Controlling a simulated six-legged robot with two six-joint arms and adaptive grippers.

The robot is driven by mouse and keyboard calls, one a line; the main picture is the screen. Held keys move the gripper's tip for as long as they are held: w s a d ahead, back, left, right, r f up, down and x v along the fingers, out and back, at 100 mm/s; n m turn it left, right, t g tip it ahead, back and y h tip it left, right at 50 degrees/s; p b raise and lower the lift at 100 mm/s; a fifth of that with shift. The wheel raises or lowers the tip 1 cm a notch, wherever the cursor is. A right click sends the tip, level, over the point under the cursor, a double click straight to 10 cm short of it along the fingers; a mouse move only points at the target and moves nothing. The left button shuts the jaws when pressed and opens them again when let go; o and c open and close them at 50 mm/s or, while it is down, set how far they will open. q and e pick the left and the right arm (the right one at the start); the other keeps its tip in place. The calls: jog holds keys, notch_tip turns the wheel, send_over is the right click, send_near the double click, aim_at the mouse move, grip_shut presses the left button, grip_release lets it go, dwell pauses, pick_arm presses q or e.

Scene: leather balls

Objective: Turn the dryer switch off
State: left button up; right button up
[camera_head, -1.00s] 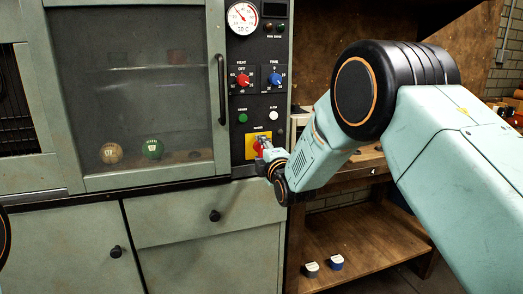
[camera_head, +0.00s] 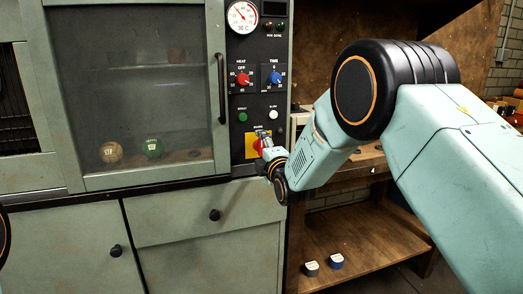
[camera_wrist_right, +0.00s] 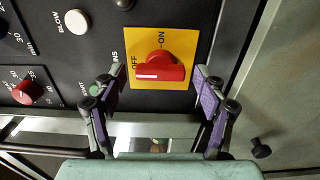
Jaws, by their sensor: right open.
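The dryer switch (camera_wrist_right: 158,68) is a red rotary handle on a yellow plate (camera_wrist_right: 185,45), marked OFF and ON. In the right wrist view its bar lies level. A white mark on its left end is on the side of the OFF label. My right gripper (camera_wrist_right: 160,84) is open, with one purple-padded finger on each side of the handle and a gap at both. In the head view the right gripper (camera_head: 264,138) is at the plate and partly covers the switch (camera_head: 265,147). My left gripper is not in view.
The control panel also carries a red heat knob (camera_head: 243,80), a blue time knob (camera_head: 275,78), a green button (camera_head: 243,117), a white button (camera_head: 273,115) and a dial (camera_head: 242,17). A wooden shelf stands to the right.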

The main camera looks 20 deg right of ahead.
jog(key=s, duration=1.2)
jog(key=shift+d, duration=0.2)
dwell(0.4)
